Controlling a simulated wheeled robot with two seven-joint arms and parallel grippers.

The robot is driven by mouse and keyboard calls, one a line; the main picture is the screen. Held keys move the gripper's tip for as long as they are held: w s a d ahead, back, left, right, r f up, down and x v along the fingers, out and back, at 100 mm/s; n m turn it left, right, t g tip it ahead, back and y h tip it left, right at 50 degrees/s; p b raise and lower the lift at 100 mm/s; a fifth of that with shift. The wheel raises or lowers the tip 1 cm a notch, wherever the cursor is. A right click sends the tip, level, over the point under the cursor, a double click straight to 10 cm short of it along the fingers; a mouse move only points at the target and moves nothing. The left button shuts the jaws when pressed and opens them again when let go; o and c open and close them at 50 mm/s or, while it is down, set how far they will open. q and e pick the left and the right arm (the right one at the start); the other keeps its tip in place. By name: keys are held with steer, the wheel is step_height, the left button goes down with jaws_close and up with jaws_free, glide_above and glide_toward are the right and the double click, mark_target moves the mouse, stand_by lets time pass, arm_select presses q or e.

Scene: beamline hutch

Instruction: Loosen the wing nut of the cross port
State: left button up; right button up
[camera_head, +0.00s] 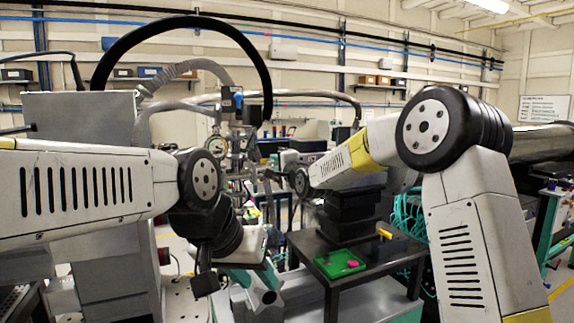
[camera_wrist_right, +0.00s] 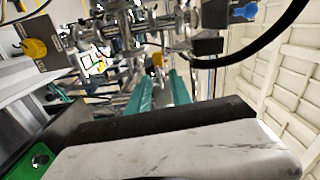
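The metal vacuum cross and its flanges (camera_wrist_right: 128,38) fill the upper part of the right wrist view. In the head view, metal fittings with a round gauge (camera_head: 217,146) stand left of centre. I cannot make out the wing nut for certain; a small yellow part (camera_wrist_right: 158,60) shows near the fingertips in the wrist view. My right gripper (camera_wrist_right: 161,78) has its two teal fingers apart, nothing visible between them, pointing toward the fittings. In the head view, its wrist end is beside them, fingers unclear. My left gripper (camera_head: 252,272) hangs low; its finger gap is unclear.
A dark table (camera_head: 345,250) right of centre carries a green tray (camera_head: 340,263) with a pink piece in it. A yellow-orange item (camera_head: 384,233) lies behind the tray. A thick black hose (camera_head: 185,22) arches over the fittings. A grey box with a yellow knob (camera_wrist_right: 34,48) is at upper left.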

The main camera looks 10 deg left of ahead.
steer(key=shift+w+a, duration=0.2)
steer(key=shift+w, duration=0.05)
jaws_close()
stand_by(1.4)
